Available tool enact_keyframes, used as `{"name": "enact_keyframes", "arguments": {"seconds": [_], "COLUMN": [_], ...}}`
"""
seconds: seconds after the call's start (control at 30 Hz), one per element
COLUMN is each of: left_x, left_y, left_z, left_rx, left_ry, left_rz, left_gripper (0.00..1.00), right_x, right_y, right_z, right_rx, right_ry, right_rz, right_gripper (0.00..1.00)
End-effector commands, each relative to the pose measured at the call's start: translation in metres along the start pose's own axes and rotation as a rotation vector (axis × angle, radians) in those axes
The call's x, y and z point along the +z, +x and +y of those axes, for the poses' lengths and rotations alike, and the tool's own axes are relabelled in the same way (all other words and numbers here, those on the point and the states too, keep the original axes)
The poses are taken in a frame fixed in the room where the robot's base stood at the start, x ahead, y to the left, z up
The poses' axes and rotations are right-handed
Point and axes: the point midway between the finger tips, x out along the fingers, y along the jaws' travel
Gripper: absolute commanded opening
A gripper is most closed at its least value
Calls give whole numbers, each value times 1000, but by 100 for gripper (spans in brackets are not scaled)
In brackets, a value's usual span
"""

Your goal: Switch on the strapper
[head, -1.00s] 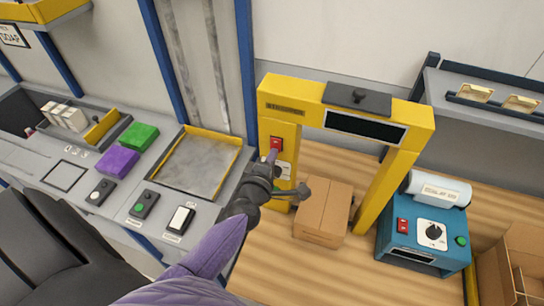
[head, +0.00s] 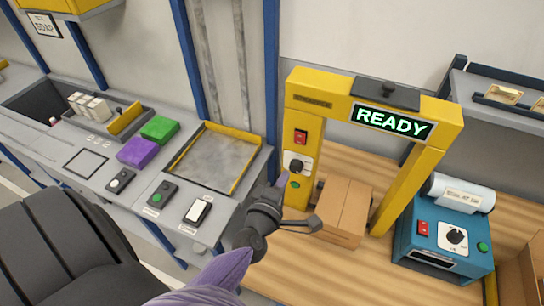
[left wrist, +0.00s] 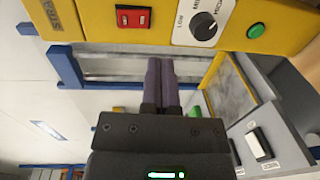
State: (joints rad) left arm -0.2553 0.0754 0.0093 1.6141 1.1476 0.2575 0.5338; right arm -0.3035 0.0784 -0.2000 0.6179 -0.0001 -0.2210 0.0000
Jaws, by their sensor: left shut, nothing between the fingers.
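The strapper (head: 305,85) is a yellow arch on the wooden bench, and its display (head: 391,123) is lit with the word READY in green. On its left post are a red rocker switch (head: 300,137), a dial (head: 297,165) and a small green button (head: 295,185). The left wrist view also shows the red switch (left wrist: 133,17), the dial (left wrist: 205,27) and the green button (left wrist: 256,31). My left gripper (head: 282,181) is shut and empty, its purple fingers near the lower part of the post. In the left wrist view its fingertips (left wrist: 161,62) are below the panel, apart from the switch.
A cardboard box (head: 344,211) stands under the arch. A blue machine (head: 441,240) with its own red switch and dial stands to the right. At left the grey counter holds a yellow-edged tray (head: 214,160), green and purple blocks, and small switches.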

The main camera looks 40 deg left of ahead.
Motion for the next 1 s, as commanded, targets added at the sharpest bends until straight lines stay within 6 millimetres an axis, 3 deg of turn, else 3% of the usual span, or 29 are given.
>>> {"name": "enact_keyframes", "arguments": {"seconds": [0.1, 0.3, 0.83, 0.93, 1.0], "left_x": [0, 0, 1, 26, 62], "left_y": [-23, -46, -49, -52, -62], "left_z": [-8, -11, -10, -3, 1], "left_rx": [-3, -1, -1, -13, -41], "left_ry": [1, 1, 6, 120, 327], "left_rz": [0, 0, -7, -148, -362], "left_gripper": [0, 0, 0, 0, 0], "right_x": [-8, -2, -1, -1, -2], "right_y": [6, 11, 11, 11, 11], "right_z": [2, 1, 1, 2, 2], "right_rx": [3, 1, 2, 3, 3], "right_ry": [0, 0, -1, -1, -1], "right_rz": [17, 7, 4, 5, 5], "right_gripper": [72, 72, 72, 72, 72]}}
